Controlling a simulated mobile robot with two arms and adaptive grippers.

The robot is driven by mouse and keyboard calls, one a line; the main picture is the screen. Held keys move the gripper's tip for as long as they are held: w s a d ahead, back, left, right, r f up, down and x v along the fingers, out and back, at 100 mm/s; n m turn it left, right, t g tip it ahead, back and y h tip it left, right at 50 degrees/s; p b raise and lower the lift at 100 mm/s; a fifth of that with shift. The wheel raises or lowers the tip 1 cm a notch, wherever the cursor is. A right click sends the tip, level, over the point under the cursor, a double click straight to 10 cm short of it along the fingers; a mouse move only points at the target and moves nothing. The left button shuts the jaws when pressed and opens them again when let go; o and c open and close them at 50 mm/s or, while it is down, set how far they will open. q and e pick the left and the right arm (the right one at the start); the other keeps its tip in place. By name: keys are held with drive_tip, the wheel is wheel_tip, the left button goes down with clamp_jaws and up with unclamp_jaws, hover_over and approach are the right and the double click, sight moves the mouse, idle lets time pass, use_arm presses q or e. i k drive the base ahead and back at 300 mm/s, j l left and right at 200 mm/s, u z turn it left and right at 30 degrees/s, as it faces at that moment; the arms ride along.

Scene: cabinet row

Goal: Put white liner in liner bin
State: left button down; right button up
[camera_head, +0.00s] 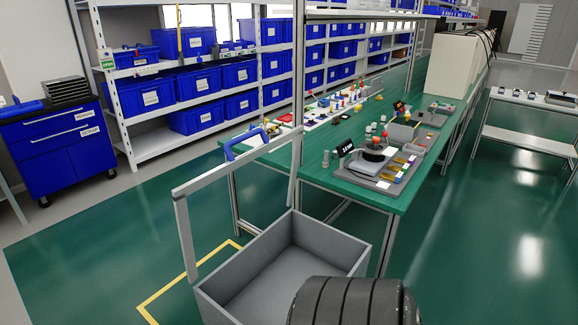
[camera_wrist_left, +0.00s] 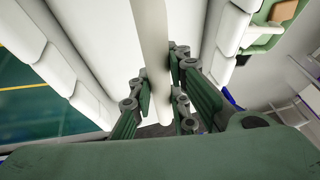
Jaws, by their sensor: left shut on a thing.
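In the left wrist view my left gripper (camera_wrist_left: 160,92) has its green fingers on both sides of a pale, narrow strip, shut on it. The strip looks like the edge of the white liner (camera_wrist_left: 152,40); its lower end is partly hidden by the fingers. In the head view an open grey bin (camera_head: 325,245) stands on the floor at the bottom centre. The part of its inside that shows looks empty. I see no label on it, so I cannot tell if it is the liner bin. Neither gripper shows in the head view.
A pale upright frame (camera_head: 181,235) stands at the bin's left. A green workbench (camera_head: 335,180) with parts and tools is behind it. Shelves with blue boxes (camera_head: 195,120) and a blue cabinet (camera_head: 60,140) are farther back. The green floor at left (camera_head: 90,255) is clear.

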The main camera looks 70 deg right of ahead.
sight(290, 301)
drive_tip(key=k+l+z, duration=0.1)
drive_tip(key=l, duration=0.25)
drive_tip(key=k+l, duration=0.15)
drive_tip(key=l, duration=0.25)
drive_tip(key=k+l+z, duration=0.15)
drive_tip(key=l, duration=0.2)
drive_tip(key=k+l+z, duration=0.1)
drive_tip(key=l, duration=0.3)
